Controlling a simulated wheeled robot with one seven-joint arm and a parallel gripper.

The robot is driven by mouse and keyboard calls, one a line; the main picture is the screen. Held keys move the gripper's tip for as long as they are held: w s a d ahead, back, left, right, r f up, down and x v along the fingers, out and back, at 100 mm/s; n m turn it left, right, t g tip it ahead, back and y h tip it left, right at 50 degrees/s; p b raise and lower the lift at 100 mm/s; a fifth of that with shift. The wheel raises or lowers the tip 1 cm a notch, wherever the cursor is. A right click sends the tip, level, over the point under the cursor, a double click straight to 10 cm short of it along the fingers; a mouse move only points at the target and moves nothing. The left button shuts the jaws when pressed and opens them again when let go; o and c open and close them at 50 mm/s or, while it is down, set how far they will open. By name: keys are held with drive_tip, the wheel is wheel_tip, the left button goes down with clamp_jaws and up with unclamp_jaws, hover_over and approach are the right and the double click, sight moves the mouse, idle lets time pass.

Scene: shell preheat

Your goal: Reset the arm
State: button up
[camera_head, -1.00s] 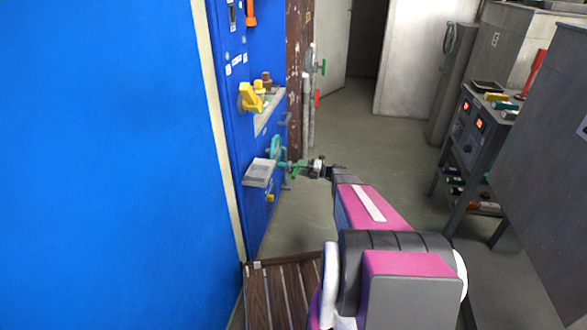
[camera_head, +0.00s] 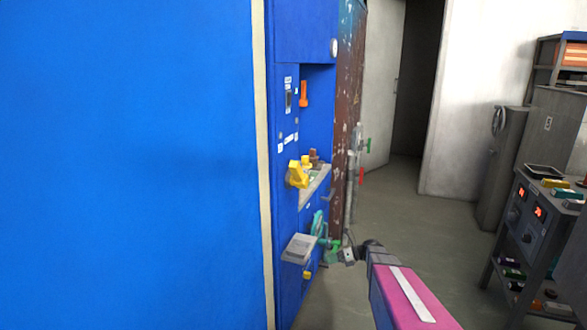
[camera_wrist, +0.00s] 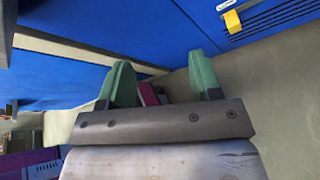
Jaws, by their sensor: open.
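My gripper (camera_head: 332,246) is at the end of my magenta and grey arm, in the lower middle of the head view. It is beside the lower front of the blue cabinet (camera_head: 288,215), close to a teal part (camera_head: 318,222); I cannot tell whether they touch. In the wrist view my gripper (camera_wrist: 161,76) shows two green fingers spread apart, with nothing held between them. Part of the wrist view is blocked by the gripper's own body.
A grey box (camera_head: 299,248) and a yellow handle (camera_head: 298,174) stick out from the cabinet. A grey instrument cart (camera_head: 532,235) with lit red displays stands at right. A doorway (camera_head: 412,90) is at the back. The floor (camera_head: 420,215) between is clear.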

drive_tip(key=s+r+n+h, duration=0.2)
drive_tip(key=s+n+h, duration=0.2)
drive_tip(key=s+n, duration=0.3)
drive_tip(key=s+r+n+g+h, duration=0.1)
drive_tip(key=s+r+n+h, duration=0.2)
drive_tip(key=s+n, duration=0.4)
drive_tip(key=s+r+n+g+h, duration=0.1)
drive_tip(key=s+n+h, duration=0.5)
drive_tip(key=n, duration=0.7)
drive_tip(key=shift+s+r, duration=0.9)
drive_tip(key=shift+g, duration=0.3)
drive_tip(key=shift+c, duration=0.3)
